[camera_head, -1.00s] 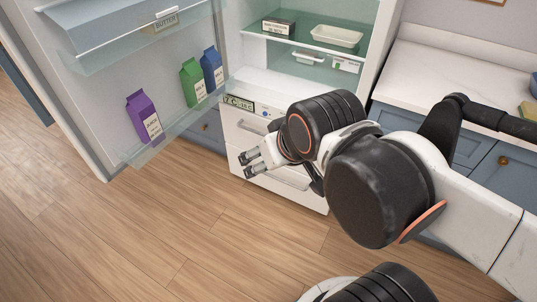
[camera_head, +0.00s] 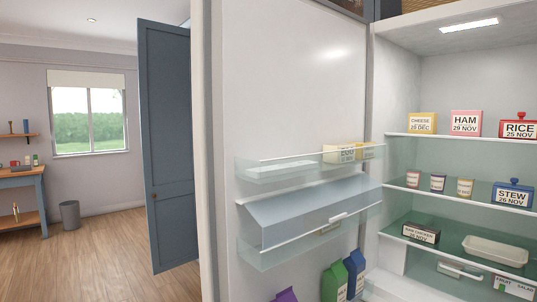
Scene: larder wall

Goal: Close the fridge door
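The fridge door (camera_head: 285,115) stands wide open on the left of the fridge, its inner face with shelves toward me. The door shelves hold a yellow egg box (camera_head: 340,153), a lidded butter compartment (camera_head: 310,207), and purple (camera_head: 286,295), green (camera_head: 335,281) and blue (camera_head: 355,272) cartons low down. The fridge interior (camera_head: 440,90) is lit, with labelled food on its shelves. My gripper is out of this view.
A blue room door (camera_head: 166,140) stands ajar behind the fridge door. Beyond it are a window (camera_head: 89,120), a grey bin (camera_head: 70,215) and a blue table (camera_head: 22,183). Wooden floor (camera_head: 100,255) is clear at the lower left.

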